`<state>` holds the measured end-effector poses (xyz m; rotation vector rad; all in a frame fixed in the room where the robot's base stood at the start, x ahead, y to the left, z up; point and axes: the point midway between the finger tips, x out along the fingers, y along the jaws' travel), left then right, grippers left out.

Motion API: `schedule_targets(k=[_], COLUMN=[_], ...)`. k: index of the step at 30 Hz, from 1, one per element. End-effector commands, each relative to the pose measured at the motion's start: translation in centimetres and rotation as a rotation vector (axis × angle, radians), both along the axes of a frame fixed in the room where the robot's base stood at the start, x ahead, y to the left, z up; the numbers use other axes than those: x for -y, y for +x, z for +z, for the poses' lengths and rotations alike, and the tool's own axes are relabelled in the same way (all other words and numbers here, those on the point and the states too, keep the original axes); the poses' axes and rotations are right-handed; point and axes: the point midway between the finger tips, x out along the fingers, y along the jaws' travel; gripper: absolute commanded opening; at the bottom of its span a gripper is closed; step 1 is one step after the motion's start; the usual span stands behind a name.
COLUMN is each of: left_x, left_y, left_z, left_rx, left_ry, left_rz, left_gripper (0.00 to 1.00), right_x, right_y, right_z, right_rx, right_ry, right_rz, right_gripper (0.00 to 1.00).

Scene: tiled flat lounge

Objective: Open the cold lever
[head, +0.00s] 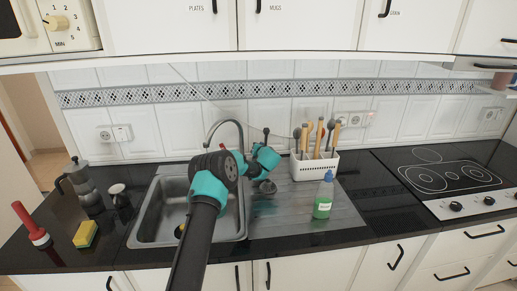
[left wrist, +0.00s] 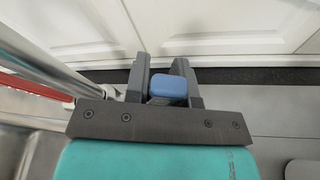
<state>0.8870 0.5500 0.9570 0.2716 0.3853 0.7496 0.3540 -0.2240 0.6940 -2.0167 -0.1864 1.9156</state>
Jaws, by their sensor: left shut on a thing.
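The blue cold lever (left wrist: 168,87) sits between the two fingers of my left gripper (left wrist: 160,72) in the left wrist view. The fingers are shut on it. The red hot lever (left wrist: 38,85) shows at the left of that view, beside the metal tap (left wrist: 35,50). In the head view the curved tap spout (head: 224,123) rises behind the sink, and my left arm reaches across the sink to its right side. The cold lever is hidden there behind my arm and gripper. My right gripper is in neither view.
The steel sink (head: 148,220) lies below my arm. A green soap bottle (head: 323,199) and a white utensil holder (head: 315,168) stand to the right. The tiled wall is close behind.

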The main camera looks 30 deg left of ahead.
Motion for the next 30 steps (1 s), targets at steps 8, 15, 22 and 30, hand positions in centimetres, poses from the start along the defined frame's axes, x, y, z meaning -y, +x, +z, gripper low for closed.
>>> schedule_targets(k=[8, 15, 22, 30], left_x=[0.00, 0.00, 0.00, 0.52], left_y=[-0.01, -0.01, 0.00, -0.48], left_z=[0.05, 0.04, 0.02, 0.21], left_rx=[0.004, 0.004, 0.003, 0.003], left_ry=[0.002, 0.002, 0.002, 0.002], left_rz=[0.000, 0.000, 0.000, 0.000], left_gripper=[0.00, 0.44, 0.49, 0.49], right_x=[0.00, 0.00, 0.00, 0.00], right_y=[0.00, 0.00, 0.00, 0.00], right_z=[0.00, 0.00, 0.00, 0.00], right_rx=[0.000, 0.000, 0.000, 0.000], right_ry=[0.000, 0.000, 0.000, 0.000], right_rz=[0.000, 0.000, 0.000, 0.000], right_gripper=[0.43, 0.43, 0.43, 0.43])
